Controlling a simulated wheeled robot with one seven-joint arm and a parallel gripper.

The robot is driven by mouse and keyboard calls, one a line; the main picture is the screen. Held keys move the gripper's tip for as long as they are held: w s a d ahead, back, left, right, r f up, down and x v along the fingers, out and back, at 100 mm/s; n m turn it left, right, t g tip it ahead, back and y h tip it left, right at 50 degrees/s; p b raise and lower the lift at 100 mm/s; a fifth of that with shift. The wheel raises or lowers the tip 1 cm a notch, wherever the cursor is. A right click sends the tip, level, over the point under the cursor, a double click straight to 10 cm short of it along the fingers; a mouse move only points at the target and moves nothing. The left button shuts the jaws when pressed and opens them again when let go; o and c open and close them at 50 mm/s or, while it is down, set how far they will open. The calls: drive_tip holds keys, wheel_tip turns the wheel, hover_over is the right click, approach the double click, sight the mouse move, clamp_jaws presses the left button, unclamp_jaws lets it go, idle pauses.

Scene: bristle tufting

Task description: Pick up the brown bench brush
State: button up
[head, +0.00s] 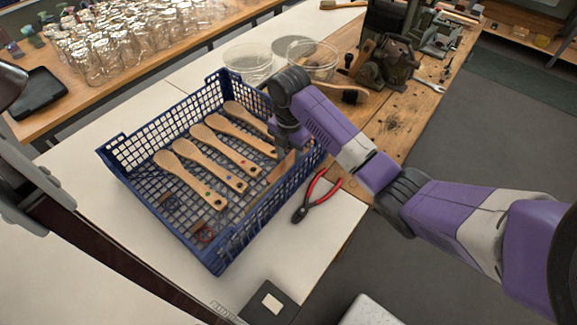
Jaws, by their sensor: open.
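My gripper (287,145) points down over the right side of a blue mesh crate (140,198). It is open, and its fingertips are small and partly hidden by the wrist. Just below it, inside the crate, lies a brown wooden piece (284,166), darker than the other wooden pieces. The gripper and crate wall partly hide it, and I cannot tell whether they touch or whether it has bristles. A brush with dark bristles (352,96) lies on the wooden bench behind my arm. Another brown brush (343,5) lies at the top edge.
Several pale wooden paddles (190,178) with coloured dots lie in the crate. Red-handled pliers (315,196) lie right of it. Clear bowls (248,62) stand behind it, and a metal machine (385,62) is on the bench. Many glass jars (120,45) fill the back left table.

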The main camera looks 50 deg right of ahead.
sight(289, 163)
drive_tip(key=shift+f, duration=2)
clamp_jaws()
drive_tip(key=shift+r, duration=0.2)
wheel_tip(289, 163, up, 20)
drive_tip(key=p, duration=0.5)
drive_tip(key=shift+f, duration=0.15)
